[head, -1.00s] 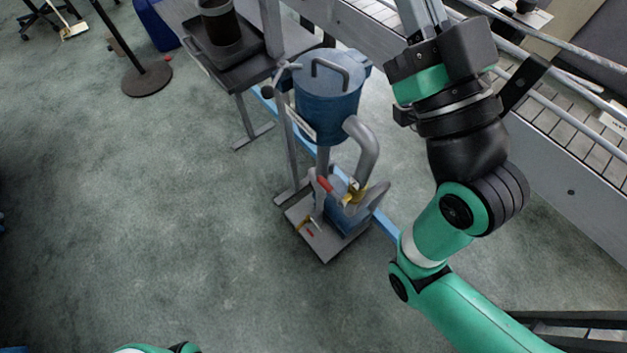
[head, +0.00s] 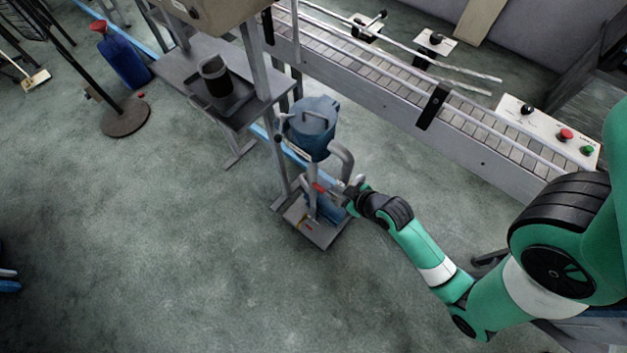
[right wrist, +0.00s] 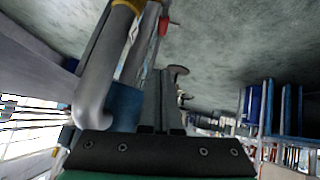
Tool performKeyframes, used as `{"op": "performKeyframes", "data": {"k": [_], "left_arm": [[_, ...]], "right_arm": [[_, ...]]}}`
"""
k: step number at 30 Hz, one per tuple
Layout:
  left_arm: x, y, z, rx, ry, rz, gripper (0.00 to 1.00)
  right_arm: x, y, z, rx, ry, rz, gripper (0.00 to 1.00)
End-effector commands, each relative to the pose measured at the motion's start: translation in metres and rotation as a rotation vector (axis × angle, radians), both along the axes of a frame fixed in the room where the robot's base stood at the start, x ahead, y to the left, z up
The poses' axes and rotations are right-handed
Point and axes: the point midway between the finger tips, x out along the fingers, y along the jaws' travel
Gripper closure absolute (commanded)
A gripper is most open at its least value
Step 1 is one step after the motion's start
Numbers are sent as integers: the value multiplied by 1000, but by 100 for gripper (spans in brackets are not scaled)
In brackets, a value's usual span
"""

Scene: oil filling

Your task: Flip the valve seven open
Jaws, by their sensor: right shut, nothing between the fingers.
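The blue oil filler (head: 312,125) with a curved grey pipe (head: 345,160) stands on a small base plate. A valve with a red handle (head: 319,187) sits on its pipework. In the right wrist view the red handle (right wrist: 164,25) shows at the top, with a yellow fitting (right wrist: 128,4) left of it. My right gripper (head: 350,188) is shut and empty, close beside the pipework on its right. Its fingers also show in the right wrist view (right wrist: 163,78), just below the handle in the picture. I cannot tell whether they touch it. My left gripper is out of view.
A grey table (head: 180,72) holding a dark cup (head: 215,77) stands behind left. A conveyor (head: 440,110) runs behind right. The floor in front is clear.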

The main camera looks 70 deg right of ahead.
Motion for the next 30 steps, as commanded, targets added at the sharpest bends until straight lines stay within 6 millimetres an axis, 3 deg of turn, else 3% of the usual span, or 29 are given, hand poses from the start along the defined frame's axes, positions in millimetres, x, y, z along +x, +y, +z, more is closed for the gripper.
{"op": "performKeyframes", "data": {"k": [11, 23, 30], "left_arm": [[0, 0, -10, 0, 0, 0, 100], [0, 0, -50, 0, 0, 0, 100], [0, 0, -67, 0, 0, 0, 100]], "right_arm": [[12, -5, -13, -1, -5, 2, 100], [65, -34, -74, 0, -5, 1, 100], [63, -40, -105, 1, -5, 0, 100]]}}
